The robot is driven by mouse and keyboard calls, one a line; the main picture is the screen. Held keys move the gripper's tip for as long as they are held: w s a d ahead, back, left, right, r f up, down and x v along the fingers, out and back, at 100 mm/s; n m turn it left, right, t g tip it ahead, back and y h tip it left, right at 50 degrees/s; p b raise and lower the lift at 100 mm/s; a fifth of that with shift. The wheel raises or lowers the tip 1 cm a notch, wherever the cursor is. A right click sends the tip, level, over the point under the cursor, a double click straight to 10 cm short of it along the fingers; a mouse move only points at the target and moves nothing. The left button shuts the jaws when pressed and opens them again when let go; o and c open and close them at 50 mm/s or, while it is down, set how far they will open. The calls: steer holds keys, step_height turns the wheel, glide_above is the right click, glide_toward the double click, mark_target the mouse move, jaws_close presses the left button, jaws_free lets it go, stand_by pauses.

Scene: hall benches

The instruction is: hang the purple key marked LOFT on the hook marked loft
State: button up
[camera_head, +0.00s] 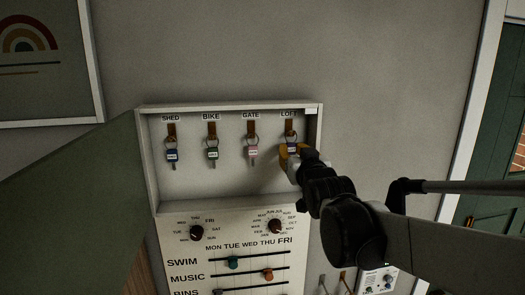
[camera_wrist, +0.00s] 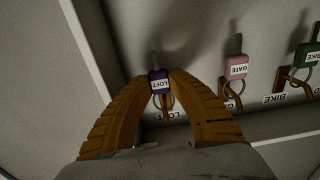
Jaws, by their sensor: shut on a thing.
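The purple key marked LOFT (camera_wrist: 160,82) is held between the two orange-brown fingertips of my gripper (camera_wrist: 162,88). In the head view, my gripper (camera_head: 291,151) is at the right end of an open key box. A bit of the purple key (camera_head: 292,149) shows there. The hook marked loft (camera_head: 289,127) is a brown peg under the LOFT label. The key's ring (camera_head: 290,139) is up at the lower part of that hook. I cannot tell whether the ring is around the hook or just in front of it.
The white key box (camera_head: 228,109) also holds a blue key (camera_head: 171,155) under SHED, a green key (camera_head: 212,153) under BIKE and a pink key (camera_head: 253,151) under GATE. The box's right wall is close to my gripper. A panel with dials and sliders (camera_head: 215,240) is below.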

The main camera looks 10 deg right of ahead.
stand_by(0.4)
steer(key=o, duration=0.9)
steer(key=shift+s, duration=0.1)
steer(key=s, duration=1.2)
steer(key=s+f+g+b, duration=0.3)
steer(key=s+f+b, duration=0.3)
steer(key=f+b, duration=0.6)
steer(key=s+f+g+b, duration=0.4)
steer(key=s+f+b, duration=0.3)
steer(key=f, duration=2)
steer(key=s+f+g+b, duration=0.4)
steer(key=s+f+b, duration=0.2)
steer(key=f+b, duration=1)
step_height(320, 180, down, 4)
steer(key=shift+s+f+b, duration=0.15)
steer(key=shift+s+b, duration=0.15)
steer(key=shift+s, duration=0.05)
